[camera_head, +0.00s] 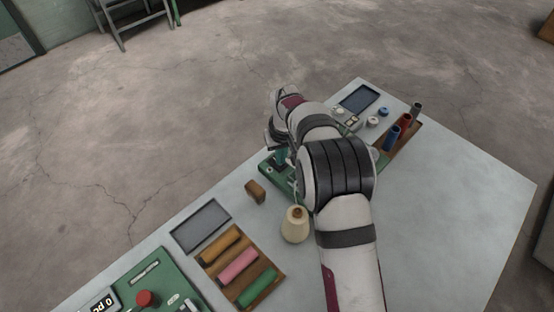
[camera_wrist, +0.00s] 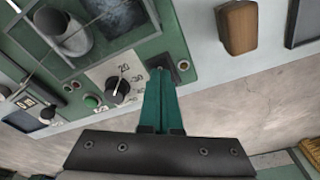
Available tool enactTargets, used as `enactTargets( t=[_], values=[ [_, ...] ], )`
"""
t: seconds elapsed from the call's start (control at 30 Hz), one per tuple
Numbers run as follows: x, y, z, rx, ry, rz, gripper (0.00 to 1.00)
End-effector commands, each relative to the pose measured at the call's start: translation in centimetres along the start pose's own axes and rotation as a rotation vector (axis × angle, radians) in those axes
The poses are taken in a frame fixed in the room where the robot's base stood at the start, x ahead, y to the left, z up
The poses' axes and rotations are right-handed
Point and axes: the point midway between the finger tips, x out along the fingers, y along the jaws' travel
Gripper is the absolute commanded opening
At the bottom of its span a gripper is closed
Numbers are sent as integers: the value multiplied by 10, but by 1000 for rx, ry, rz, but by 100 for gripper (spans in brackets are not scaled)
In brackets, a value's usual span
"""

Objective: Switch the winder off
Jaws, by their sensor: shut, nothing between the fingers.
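The winder (camera_wrist: 150,35) is a green machine seen from close up in the wrist view. In the head view the winder (camera_head: 270,166) is mostly hidden by my arm.
A brown block (camera_head: 255,191) and a cream thread cone (camera_head: 295,225) stand near the winder. A grey tray (camera_head: 201,226) and a wooden rack (camera_head: 266,288) of coloured bobbins lie nearer. Blue and red spools stand at right. The table's right side (camera_head: 460,200) is clear.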

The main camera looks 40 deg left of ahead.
Motion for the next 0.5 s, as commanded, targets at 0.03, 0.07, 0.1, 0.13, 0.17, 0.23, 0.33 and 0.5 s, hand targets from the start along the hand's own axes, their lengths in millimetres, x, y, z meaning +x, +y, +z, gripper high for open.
enactTargets(
  t=[0.03, 0.07, 0.1, 0.13, 0.17, 0.23, 0.33, 0.5],
  values=[
    [-6, 0, -2, 0, 2, 0, 0],
    [-9, 0, -2, 0, 2, 0, 0],
    [-14, 0, -3, 0, 3, 1, 0],
    [-18, 0, -3, -1, 3, 1, 0],
    [-21, 0, -4, -1, 2, 1, 0],
    [-28, 0, -5, -1, 3, 1, 0],
    [-40, 0, -7, 0, 3, 0, 0],
    [-58, 0, -9, 0, 2, 1, 0]
  ],
)
